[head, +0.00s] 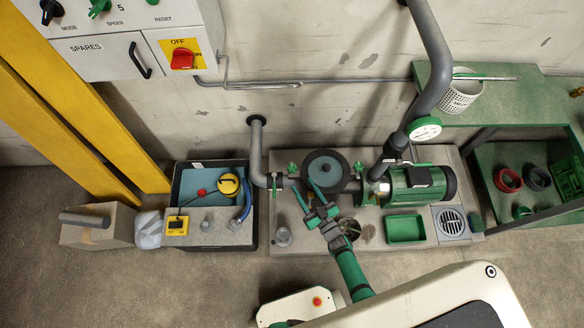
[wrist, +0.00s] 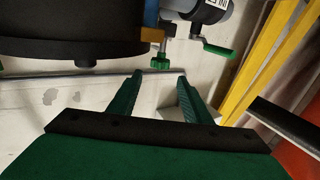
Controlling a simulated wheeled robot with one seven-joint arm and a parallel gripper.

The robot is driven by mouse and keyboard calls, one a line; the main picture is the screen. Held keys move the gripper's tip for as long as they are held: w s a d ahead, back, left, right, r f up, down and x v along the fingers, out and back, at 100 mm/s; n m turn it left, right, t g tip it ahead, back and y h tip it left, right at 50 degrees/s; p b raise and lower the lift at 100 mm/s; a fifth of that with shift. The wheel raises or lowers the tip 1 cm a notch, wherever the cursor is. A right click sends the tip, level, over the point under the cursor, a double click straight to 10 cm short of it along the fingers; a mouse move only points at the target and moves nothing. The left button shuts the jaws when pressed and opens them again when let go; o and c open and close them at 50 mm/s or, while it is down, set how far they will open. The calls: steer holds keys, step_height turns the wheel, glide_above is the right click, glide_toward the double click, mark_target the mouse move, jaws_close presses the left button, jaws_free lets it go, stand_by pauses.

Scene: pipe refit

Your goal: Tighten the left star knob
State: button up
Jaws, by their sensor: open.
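The left star knob (head: 292,168) is small and green, just left of the round dark housing (head: 325,169) in the head view. In the wrist view this green knob (wrist: 161,62) appears beyond my fingertips, in line with the gap between them. My gripper (head: 308,190) is open and empty, in front of the housing, with its fingers pointing toward the wall. Its two green fingers (wrist: 159,75) are apart in the wrist view and do not visibly touch the knob. A second green knob (head: 359,167) is right of the housing.
A grey pipe (head: 260,150) with a green lever (head: 274,182) is left of the knob; the lever also shows in the wrist view (wrist: 219,50). A green motor (head: 418,187) and green tray (head: 405,228) are right. A dark-rimmed tray (head: 250,238) is left.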

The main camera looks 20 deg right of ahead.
mark_target(292, 168)
steer(key=shift+w+a, duration=0.3)
steer(key=shift+w, duration=1.35)
steer(key=shift+w+a, duration=0.35)
steer(key=shift+w, duration=1.35)
steer(key=shift+w+a, duration=0.3)
steer(key=shift+w, duration=1.35)
steer(key=c, duration=0.9)
